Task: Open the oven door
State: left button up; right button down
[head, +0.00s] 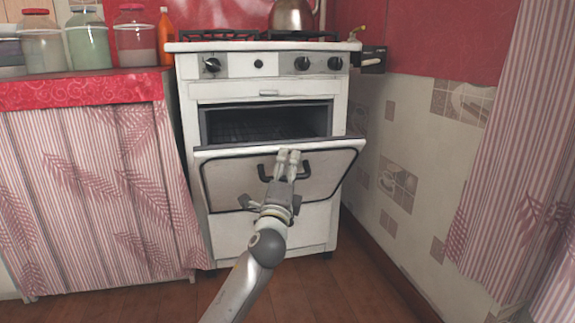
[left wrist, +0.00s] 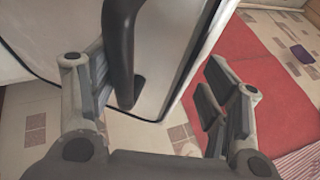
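The white stove's oven door (head: 225,177) is tilted part way open, with its top edge leaning out from the stove. The dark oven cavity (head: 262,122) shows above it. The door's black handle (head: 305,170) runs across the front of the door. My left gripper (head: 288,158) is at the handle and hides its middle. In the left wrist view, the two fingers of my left gripper (left wrist: 157,92) are wide apart. The black handle (left wrist: 121,45) lies close beside the left finger, with a gap to the right finger; contact is unclear. My right gripper is not in view.
A counter with a red cloth (head: 85,90) and striped curtain stands left of the stove, holding several jars. A kettle (head: 292,18) sits on the stovetop. A tiled wall (head: 405,170) is close on the right. Wooden floor (head: 330,290) is clear in front.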

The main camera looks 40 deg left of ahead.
pick_arm(q)
jog(key=shift+s+d+t, duration=0.3)
jog(key=shift+s+d, duration=0.15)
jog(key=shift+s, duration=0.4)
jog(key=shift+c, duration=1.4)
jog(key=shift+s+d+f+b, duration=0.2)
jog(key=shift+s+f+b, duration=0.15)
jog(key=shift+s+f, duration=0.15)
jog(key=shift+s+d+f+b, duration=0.15)
jog(key=shift+s+f+b, duration=0.2)
jog(key=shift+s, duration=0.2)
jog(key=shift+c, duration=0.3)
jog(key=s+d+f+b, duration=0.1)
jog(key=s+f+b, duration=0.1)
jog(key=s+f, duration=0.3)
jog(key=shift+d, duration=0.3)
jog(key=shift+s+f, duration=0.1)
